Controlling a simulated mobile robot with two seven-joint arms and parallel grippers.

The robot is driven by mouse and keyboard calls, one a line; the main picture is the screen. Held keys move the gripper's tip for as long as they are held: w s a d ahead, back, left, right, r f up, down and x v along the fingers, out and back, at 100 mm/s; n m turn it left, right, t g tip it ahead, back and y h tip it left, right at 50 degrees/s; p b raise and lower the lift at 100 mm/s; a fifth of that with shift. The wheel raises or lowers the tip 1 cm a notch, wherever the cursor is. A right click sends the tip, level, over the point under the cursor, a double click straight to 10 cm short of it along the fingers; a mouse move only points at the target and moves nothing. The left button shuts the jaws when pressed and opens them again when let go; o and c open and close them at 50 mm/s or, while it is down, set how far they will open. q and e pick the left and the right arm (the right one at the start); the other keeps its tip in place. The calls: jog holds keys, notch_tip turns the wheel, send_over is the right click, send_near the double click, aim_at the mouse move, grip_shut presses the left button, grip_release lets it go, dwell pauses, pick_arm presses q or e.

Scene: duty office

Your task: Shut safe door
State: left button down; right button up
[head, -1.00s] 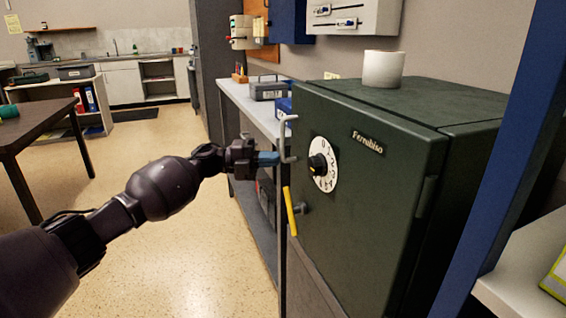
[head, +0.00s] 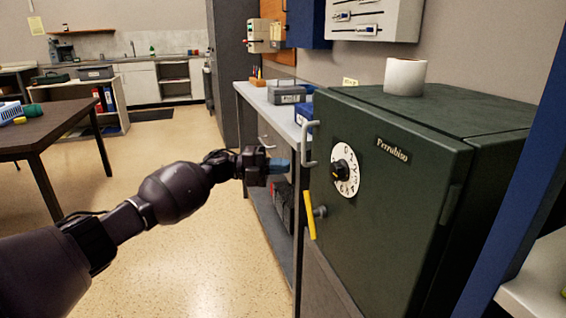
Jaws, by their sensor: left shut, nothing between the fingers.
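The dark green safe (head: 400,215) stands at the right of the head view, with its door face turned toward the left front. The door looks flush with the body or nearly so; I cannot tell whether a small gap remains. The door bears a white dial (head: 345,170), a grey bar handle (head: 309,148) at its left edge and a yellow lever (head: 310,215) below. My left gripper (head: 282,165) is shut and empty, just left of the bar handle and apparently apart from it. My right gripper is out of view.
A shelf unit (head: 262,108) with boxes is behind the gripper. A blue upright (head: 510,220) stands at the right front. A dark table (head: 60,128) is at the left; the floor between is clear.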

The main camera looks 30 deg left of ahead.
pick_arm(q)
jog(key=w+a+v, duration=0.1)
jog(key=v, duration=0.9)
jog(key=shift+w+a, duration=0.3)
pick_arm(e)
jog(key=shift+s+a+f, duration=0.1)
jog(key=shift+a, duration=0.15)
